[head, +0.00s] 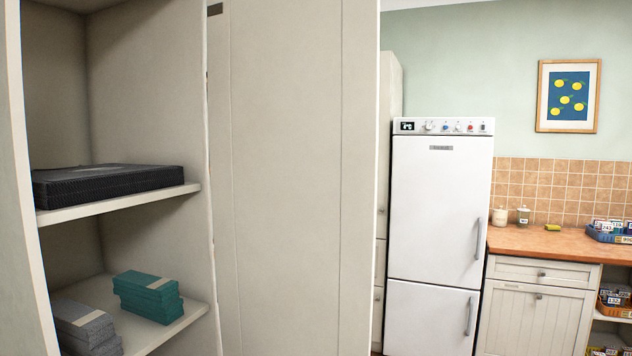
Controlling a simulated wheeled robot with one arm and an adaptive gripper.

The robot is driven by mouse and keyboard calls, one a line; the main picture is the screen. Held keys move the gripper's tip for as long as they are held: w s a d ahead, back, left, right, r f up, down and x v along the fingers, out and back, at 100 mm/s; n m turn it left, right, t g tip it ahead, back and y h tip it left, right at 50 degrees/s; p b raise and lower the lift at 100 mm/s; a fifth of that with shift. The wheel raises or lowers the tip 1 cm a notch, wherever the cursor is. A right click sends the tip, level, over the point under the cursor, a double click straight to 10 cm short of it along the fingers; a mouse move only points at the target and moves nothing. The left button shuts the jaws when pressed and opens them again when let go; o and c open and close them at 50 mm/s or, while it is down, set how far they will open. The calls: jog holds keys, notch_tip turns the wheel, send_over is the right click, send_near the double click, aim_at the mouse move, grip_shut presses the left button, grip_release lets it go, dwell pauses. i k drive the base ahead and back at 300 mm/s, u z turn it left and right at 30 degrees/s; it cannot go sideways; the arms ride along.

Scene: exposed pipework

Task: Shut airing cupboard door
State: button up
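A tall cream cupboard stands open at the left of the head view, with its shelves (120,206) facing me. Its cream door (285,180) stands open at the right side of the cupboard, with its panelled face toward me. The door's top and bottom run out of the picture. I see no handle on the part that shows. My gripper is not in view.
A black flat box (110,184) lies on the upper shelf. Teal bundles (148,297) and grey bundles (88,330) lie on the lower one. A white fridge-freezer (438,220) and a counter (555,243) stand beyond the door to the right.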

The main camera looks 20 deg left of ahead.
aim_at(294, 86)
jog(key=i, duration=2.95)
jog(key=u, duration=3.85)
jog(key=i, duration=0.5)
jog(key=u, duration=0.1)
jog(key=k, duration=0.35)
jog(key=z, duration=0.05)
